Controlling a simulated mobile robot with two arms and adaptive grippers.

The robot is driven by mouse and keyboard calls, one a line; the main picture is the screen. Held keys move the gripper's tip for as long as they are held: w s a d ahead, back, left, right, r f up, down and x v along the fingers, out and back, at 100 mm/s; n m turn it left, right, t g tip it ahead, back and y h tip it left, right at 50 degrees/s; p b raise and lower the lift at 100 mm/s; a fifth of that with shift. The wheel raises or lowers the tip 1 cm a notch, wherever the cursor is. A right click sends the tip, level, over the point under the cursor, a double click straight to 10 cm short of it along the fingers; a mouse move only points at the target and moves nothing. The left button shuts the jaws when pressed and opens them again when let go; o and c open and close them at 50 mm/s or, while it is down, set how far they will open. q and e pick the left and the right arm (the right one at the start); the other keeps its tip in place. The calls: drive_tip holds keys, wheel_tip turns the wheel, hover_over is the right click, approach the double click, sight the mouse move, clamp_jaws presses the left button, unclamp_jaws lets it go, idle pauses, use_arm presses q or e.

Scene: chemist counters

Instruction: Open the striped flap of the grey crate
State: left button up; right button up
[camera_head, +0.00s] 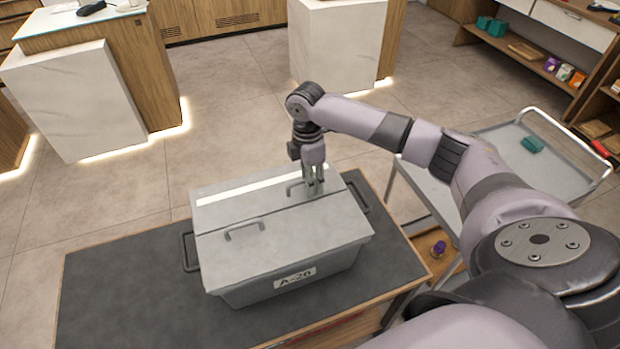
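The grey crate (245,288) with an "A-20" label stands on a dark mat. Its lid has two flaps, and both look closed. The far flap is the striped flap (240,208), with a white stripe along it and a small handle (291,188). The near flap (290,245) is plain grey with its own handle. My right gripper (314,188) points down at the striped flap's handle and hides its right part. I cannot tell whether its fingers are shut on the handle. My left gripper is not in view.
The dark-topped table (110,290) has free room left of the crate. A grey trolley (490,140) with a teal item stands at the right. White and wooden counters (80,95) stand behind, across open floor. Shelves (560,50) are at the far right.

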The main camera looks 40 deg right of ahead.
drive_tip(key=shift+c, duration=0.3)
clamp_jaws()
idle(0.3)
drive_tip(key=shift+r, duration=0.1)
drive_tip(key=shift+w+r+p, duration=0.35)
drive_tip(key=shift+r+p, duration=0.3)
drive_tip(key=shift+p, duration=0.15)
drive_tip(key=shift+w+r, duration=0.1)
drive_tip(key=shift+d, duration=0.1)
